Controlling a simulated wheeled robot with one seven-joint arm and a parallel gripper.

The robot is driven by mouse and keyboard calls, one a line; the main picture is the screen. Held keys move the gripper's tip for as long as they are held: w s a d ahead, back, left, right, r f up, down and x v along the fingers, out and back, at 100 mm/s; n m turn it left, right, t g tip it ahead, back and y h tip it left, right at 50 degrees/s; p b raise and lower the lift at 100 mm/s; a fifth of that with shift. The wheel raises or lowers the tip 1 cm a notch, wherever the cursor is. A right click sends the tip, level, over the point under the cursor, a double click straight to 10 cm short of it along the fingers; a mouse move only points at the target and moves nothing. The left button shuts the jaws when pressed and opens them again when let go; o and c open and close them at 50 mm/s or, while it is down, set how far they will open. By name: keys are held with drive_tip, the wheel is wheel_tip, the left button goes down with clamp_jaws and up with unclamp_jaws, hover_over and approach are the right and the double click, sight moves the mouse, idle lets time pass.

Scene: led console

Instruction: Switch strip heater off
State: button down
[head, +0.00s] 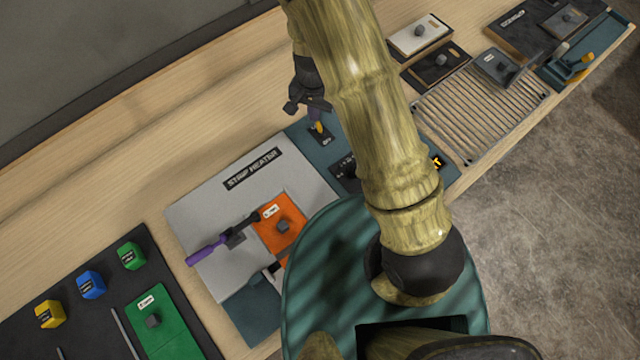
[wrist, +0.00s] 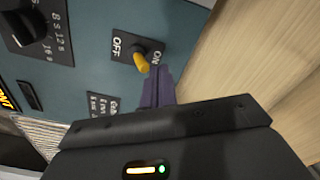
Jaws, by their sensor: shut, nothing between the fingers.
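The strip heater's teal control box (head: 299,130) stands beside a grey plate (head: 200,205) labelled STRIP HEATER. Its yellow toggle lever (wrist: 141,63) sits on a black plate between OFF, at left in the wrist view, and ON, at right. The lever (head: 318,127) also shows in the head view. I cannot tell for sure which way it leans. My gripper (wrist: 157,72) is shut and empty, its purple fingertips close to the lever on the ON side. Whether they touch it is unclear. In the head view my gripper (head: 314,115) is just above the switch, partly hidden by my arm.
A black dial (wrist: 24,27) and a lit orange display (wrist: 7,98) are on the same box. A purple-handled tool (head: 207,250) and an orange block (head: 270,235) lie on the grey plate. A slatted rack (head: 470,115) stands right. Bare wood lies behind the box.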

drive_tip(key=shift+s+a, duration=0.15)
drive_tip(key=shift+s, duration=0.3)
drive_tip(key=shift+s+d, duration=0.35)
drive_tip(key=shift+d, duration=0.15)
drive_tip(key=shift+r, duration=0.1)
wheel_tip(320, 180, up, 7)
drive_tip(key=p, duration=0.6)
drive_tip(key=shift+w+a, duration=0.3)
drive_tip(key=shift+w, duration=0.05)
idle(0.4)
